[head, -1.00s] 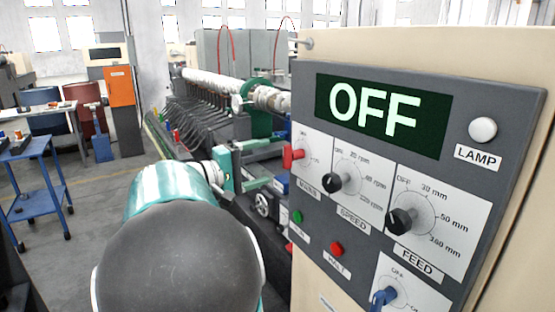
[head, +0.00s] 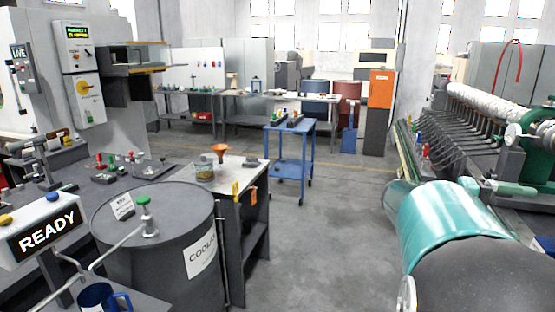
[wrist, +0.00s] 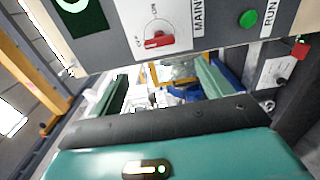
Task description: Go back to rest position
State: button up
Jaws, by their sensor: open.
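My gripper (wrist: 163,82) shows in the wrist view with its two green fingers apart and nothing seen held between them. It is close to a grey control panel (wrist: 105,50) with a red switch knob (wrist: 158,40) and a green RUN button (wrist: 248,19). I cannot tell whether the fingers touch the panel. In the head view, my teal and dark grey arm fills the lower right, and the gripper itself is hidden or out of sight.
A grey coolant drum (head: 155,265) stands front left beside a READY display (head: 48,232). A blue trolley (head: 290,150) stands beyond, near an orange and grey cabinet (head: 379,115). A long machine (head: 485,115) runs along the right. The middle floor (head: 335,235) is clear.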

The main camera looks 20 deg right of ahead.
jog(key=w+a+f+n+t+y, duration=0.35)
jog(key=a+f+t, duration=0.5)
jog(key=a, duration=0.35)
jog(key=w+a+f+n+t+y, duration=0.1)
jog(key=a+f+t+y, duration=0.1)
jog(key=a, duration=0.8)
jog(key=w+a+f+n+t+y, duration=0.1)
jog(key=a+f+n+t+y, duration=0.1)
jog(key=a, duration=0.9)
jog(key=w+a+f+n+t+y, duration=0.1)
jog(key=a+f+t+y, duration=0.2)
jog(key=a, duration=0.8)
jog(key=t+y, duration=0.2)
jog(key=y, duration=0.1)
jog(key=shift+w+f, duration=0.3)
jog(key=shift+w, duration=0.05)
jog(key=shift+d+n, duration=0.1)
jog(key=shift+n, duration=0.15)
jog(key=c, duration=0.9)
jog(key=shift+d, duration=0.15)
